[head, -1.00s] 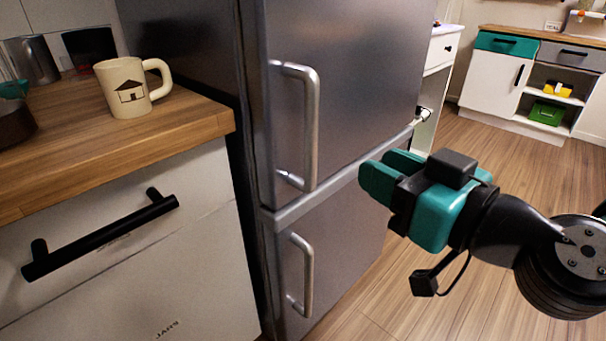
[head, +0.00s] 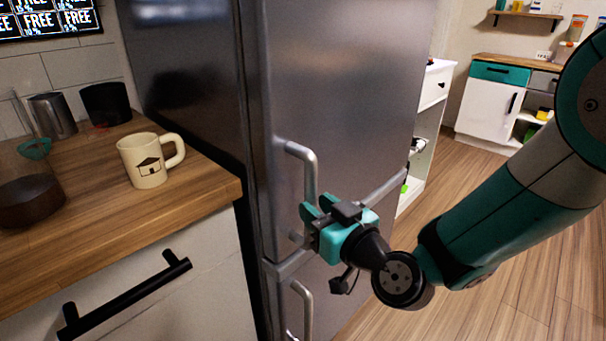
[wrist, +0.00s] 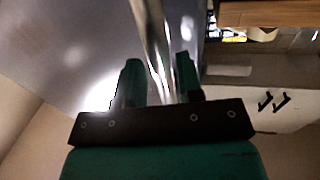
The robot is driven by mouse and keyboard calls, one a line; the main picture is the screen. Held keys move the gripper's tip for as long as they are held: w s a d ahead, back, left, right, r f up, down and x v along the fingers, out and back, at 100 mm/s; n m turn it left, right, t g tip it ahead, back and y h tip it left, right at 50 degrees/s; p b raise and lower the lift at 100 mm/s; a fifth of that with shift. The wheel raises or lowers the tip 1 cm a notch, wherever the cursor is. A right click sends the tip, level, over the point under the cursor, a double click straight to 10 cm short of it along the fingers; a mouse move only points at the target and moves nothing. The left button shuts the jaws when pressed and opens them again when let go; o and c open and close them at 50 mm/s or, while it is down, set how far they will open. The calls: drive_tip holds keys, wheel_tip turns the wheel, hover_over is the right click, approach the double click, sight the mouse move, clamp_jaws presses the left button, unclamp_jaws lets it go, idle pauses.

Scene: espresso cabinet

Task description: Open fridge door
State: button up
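The fridge's grey metal upper door (head: 345,80) is closed. Its upright bar handle (head: 311,170) is on the door's left side. My gripper (head: 314,213) is at the lower part of this handle. In the wrist view the handle bar (wrist: 152,35) runs between the two green fingers of my gripper (wrist: 158,82). The fingers stand apart with visible gaps beside the bar, so the gripper is open around it. The handle's lower part is partly hidden behind the fingers in the head view. A second handle (head: 306,305) is on the lower door.
A wooden counter (head: 205,195) with a cream mug (head: 145,165) stands left of the fridge. A black drawer handle (head: 125,298) juts out below it. A white cabinet (head: 436,85) stands behind on the right. Wooden floor (head: 520,260) is clear at right.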

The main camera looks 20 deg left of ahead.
drive_tip(key=shift+p+x, duration=1.25)
drive_tip(key=shift+x, duration=0.95)
clamp_jaws()
